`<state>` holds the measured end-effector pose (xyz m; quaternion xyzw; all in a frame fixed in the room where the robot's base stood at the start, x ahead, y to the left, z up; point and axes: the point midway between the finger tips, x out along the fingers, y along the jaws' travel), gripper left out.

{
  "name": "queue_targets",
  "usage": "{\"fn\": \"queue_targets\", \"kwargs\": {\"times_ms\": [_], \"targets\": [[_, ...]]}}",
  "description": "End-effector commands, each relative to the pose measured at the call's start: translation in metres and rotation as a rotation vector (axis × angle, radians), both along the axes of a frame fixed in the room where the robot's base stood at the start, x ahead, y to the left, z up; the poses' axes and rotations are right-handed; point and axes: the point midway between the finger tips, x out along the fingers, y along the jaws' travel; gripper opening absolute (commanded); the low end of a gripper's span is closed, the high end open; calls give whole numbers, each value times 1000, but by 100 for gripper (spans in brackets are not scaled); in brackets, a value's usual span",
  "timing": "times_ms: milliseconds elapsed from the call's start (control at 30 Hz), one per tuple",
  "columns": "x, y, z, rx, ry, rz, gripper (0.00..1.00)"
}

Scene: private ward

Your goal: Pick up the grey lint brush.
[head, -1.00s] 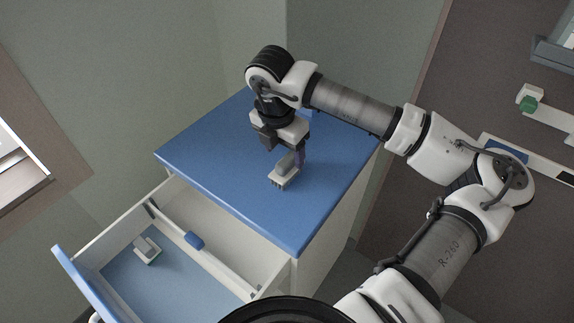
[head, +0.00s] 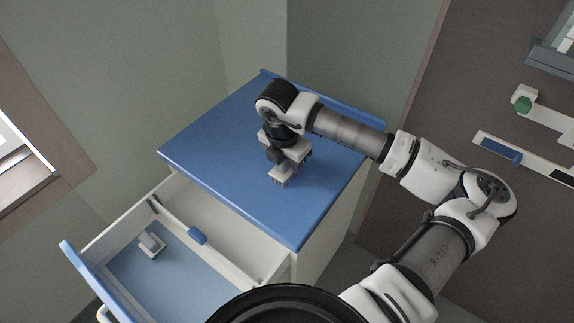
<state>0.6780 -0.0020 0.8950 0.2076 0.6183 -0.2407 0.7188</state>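A small grey brush-like block (head: 282,176), which looks like the grey lint brush, is at the blue top of the cabinet (head: 225,140), near the middle of its front half. My gripper (head: 287,163) points down right over it, with its fingers at the block's upper part. The gripper body and wrist hide much of the fingers and block, so I cannot tell whether they are closed on it or whether it is off the surface. A similar pale grey block with a green lower edge (head: 152,243) lies in the open drawer (head: 185,280).
The drawer stands open at the cabinet's front left, with a blue handle-like piece (head: 197,236) on the cabinet-side wall. Walls stand close behind the cabinet. The blue top is clear left and in front of my gripper. A brown panel with rails (head: 520,155) is at right.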

Motion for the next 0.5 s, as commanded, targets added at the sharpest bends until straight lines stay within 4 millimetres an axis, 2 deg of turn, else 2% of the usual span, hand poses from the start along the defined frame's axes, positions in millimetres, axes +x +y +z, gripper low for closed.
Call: {"fn": "queue_targets", "kwargs": {"times_ms": [33,167,500], "targets": [[0,0,0,0,0,0,34],[0,0,0,0,0,0,18],[0,0,5,-1,-2,-1,18]]}}
